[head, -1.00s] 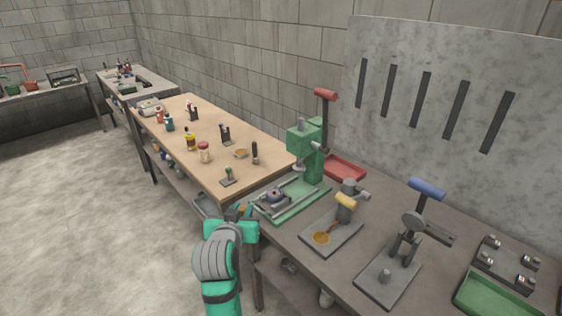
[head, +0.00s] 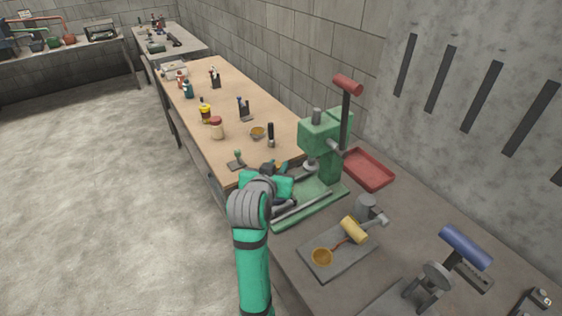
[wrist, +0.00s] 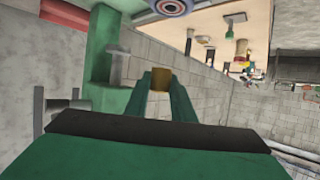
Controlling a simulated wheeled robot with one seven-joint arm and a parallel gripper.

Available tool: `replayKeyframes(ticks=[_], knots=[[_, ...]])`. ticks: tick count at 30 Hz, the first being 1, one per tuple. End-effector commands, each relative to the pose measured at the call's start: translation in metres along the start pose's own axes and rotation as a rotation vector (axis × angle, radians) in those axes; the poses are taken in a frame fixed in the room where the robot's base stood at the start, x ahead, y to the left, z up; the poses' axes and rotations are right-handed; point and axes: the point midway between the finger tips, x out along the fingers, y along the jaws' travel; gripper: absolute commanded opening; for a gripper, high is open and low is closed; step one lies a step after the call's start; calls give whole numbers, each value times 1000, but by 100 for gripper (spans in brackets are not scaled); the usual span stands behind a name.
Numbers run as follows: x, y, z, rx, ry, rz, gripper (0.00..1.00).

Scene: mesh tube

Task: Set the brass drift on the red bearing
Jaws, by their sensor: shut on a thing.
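My gripper (head: 274,170) reaches over the left end of the green press base. In the wrist view the two green fingers (wrist: 161,90) are shut on the brass drift (wrist: 161,79), a short brass-coloured piece at their tips. A round grey ring with a reddish centre, which looks like the red bearing (wrist: 172,5), shows at the top edge of the wrist view, apart from the drift. In the head view my gripper and arm hide the bearing, and the drift cannot be made out.
The green press (head: 325,140) with its red-handled lever stands close to the right of my gripper; its ram (wrist: 118,62) shows in the wrist view. A red tray (head: 368,169) lies behind. A plate with a yellow-headed tool (head: 354,230) is nearer. The wooden bench (head: 185,95) holds several small items.

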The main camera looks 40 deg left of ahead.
Motion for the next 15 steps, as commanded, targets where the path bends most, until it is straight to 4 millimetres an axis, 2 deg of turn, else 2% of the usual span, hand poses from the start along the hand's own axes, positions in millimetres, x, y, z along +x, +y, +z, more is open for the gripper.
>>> replayKeyframes(ticks=[15], knots=[[16,0,38,0,0,1,0]])
